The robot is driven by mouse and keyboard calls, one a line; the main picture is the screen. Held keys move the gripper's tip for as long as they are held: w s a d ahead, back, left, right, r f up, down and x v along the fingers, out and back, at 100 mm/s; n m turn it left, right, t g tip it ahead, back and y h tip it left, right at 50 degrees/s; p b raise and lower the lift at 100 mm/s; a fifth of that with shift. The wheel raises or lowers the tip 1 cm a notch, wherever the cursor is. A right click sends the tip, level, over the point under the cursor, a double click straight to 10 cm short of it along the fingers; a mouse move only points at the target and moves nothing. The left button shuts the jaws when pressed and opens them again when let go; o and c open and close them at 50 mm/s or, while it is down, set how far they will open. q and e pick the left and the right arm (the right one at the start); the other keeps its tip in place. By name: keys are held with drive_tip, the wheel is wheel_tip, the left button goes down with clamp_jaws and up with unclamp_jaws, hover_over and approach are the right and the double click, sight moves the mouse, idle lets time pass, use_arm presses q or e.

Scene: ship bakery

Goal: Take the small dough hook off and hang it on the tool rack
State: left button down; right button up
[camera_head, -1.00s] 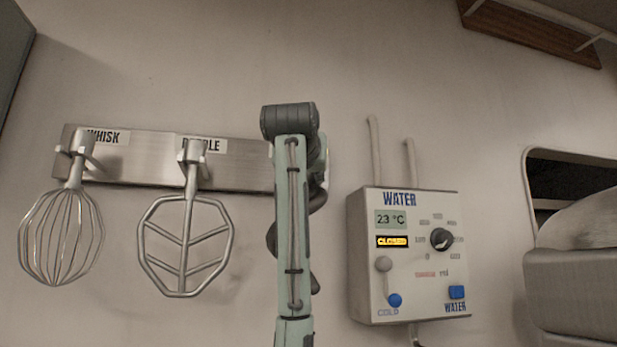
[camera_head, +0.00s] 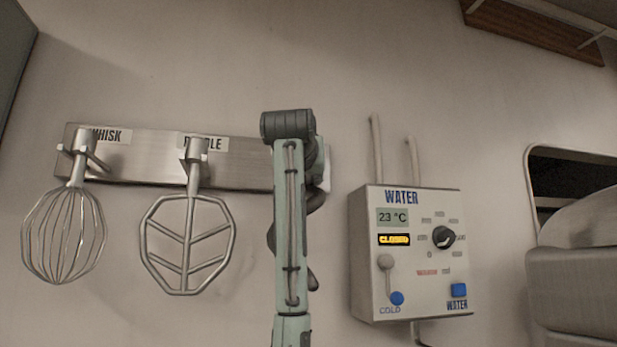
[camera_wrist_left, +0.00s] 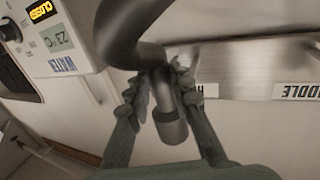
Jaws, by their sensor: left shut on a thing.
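The small dough hook (camera_wrist_left: 125,30) is dark grey metal; its bend and shank show in the left wrist view. In the head view its curved part (camera_head: 313,203) shows beside my forearm, which hides the rest. My left gripper (camera_wrist_left: 168,88) is shut on the hook's shank. The steel tool rack (camera_head: 240,160) is on the wall, its right end behind my arm. In the wrist view the rack (camera_wrist_left: 245,65) is close beside the hook, with a partly hidden label by the fingers. Whether the hook touches a peg is hidden. My right gripper is not in view.
A whisk (camera_head: 64,235) and a paddle (camera_head: 188,245) hang on the rack's left and middle holders under their labels. A water control box (camera_head: 408,255) with two pipes above it is on the wall right of my arm. Bare wall lies between.

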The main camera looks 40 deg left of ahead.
use_arm(q)
drive_tip(key=shift+w+a+r, duration=0.1)
drive_tip(key=shift+a, duration=0.05)
drive_tip(key=shift+w+a, duration=0.2)
drive_tip(key=shift+a, duration=0.1)
drive_tip(key=shift+w+a, duration=0.5)
drive_tip(key=shift+a, duration=0.1)
idle(0.6)
drive_tip(key=shift+w+a, duration=0.9)
drive_tip(key=shift+a, duration=0.1)
idle(0.5)
drive_tip(key=shift+f+b, duration=0.3)
drive_tip(key=shift+f, duration=0.2)
idle(0.4)
